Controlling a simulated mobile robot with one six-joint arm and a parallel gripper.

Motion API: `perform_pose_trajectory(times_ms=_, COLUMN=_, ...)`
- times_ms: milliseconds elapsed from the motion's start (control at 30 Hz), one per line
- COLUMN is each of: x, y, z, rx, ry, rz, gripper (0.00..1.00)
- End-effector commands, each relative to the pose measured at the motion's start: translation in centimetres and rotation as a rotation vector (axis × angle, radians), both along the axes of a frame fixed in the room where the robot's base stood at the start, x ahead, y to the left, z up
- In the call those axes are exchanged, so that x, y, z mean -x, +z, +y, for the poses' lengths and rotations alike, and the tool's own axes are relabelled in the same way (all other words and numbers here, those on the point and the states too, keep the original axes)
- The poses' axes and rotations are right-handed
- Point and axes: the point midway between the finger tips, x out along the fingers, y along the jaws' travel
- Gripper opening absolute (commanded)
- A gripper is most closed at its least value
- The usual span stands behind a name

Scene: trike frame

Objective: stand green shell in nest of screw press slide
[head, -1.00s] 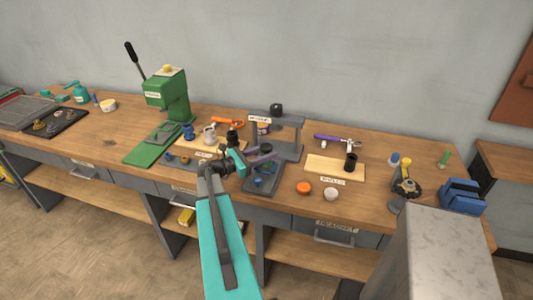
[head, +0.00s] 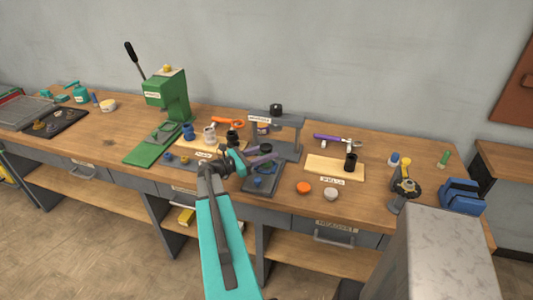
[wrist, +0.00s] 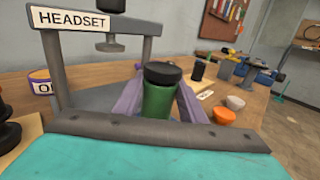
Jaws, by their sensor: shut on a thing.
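The green shell (wrist: 157,99), with a black top, stands upright between the purple fingers of my gripper (wrist: 156,104) in the wrist view. My gripper is shut on it. In the head view my gripper (head: 262,158) is over the slide of the grey screw press (head: 290,148). The slide (head: 250,187) reaches forward from the press and has blue parts on it. The press, labelled HEADSET, also shows in the wrist view (wrist: 58,72), its screw head above and left of the shell. The shell's bottom and the nest are hidden, so I cannot tell whether they touch.
A green lever press (head: 172,95) stands to the left. A pale board (head: 322,165) with a black cylinder (head: 351,161) lies to the right. An orange cap (head: 303,188) and a pale cap (head: 331,194) lie near the slide.

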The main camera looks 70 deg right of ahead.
Motion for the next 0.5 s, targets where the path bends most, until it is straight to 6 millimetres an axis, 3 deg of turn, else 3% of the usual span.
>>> perform_pose_trajectory(times_ms=500, x=-0.01, y=-0.65, z=-0.01, rx=0.001, ry=0.000, rz=0.001, gripper=0.05)
